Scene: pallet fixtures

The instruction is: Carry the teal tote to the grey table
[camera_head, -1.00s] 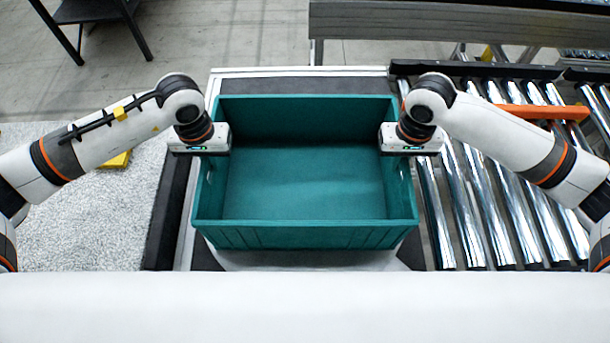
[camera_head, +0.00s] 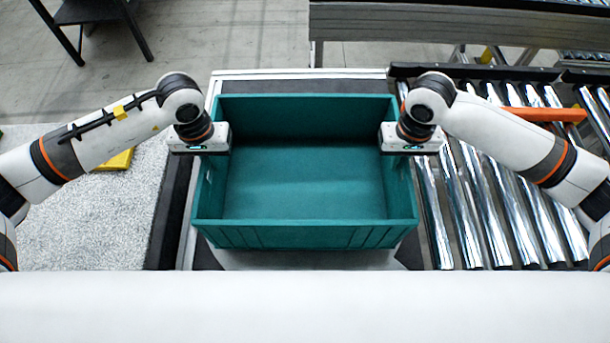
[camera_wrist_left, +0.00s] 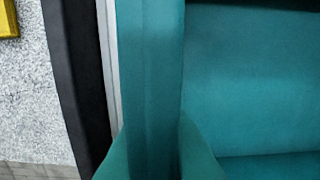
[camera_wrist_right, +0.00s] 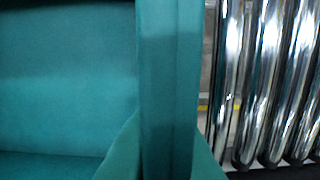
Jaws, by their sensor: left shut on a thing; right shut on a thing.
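The teal tote (camera_head: 305,236) is upright, open-topped and looks empty in the head view. It is centred in front of me, over a light-framed stand with a dark top. I cannot tell whether its bottom touches the stand. My left gripper (camera_head: 203,148) is shut on the tote's left wall, and my right gripper (camera_head: 409,147) is shut on its right wall. The tote's walls fill much of the left wrist view (camera_wrist_left: 150,80) and the right wrist view (camera_wrist_right: 168,80). A grey speckled surface (camera_head: 85,225), possibly the grey table, lies left of the tote.
A roller conveyor (camera_head: 465,215) stands close on the right, with an orange bar (camera_head: 543,114) across it. A yellow block (camera_head: 116,160) lies on the speckled surface. A grey bench-like structure (camera_head: 430,22) is at the back right, a dark stand (camera_head: 92,12) at the back left. Floor shows between them.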

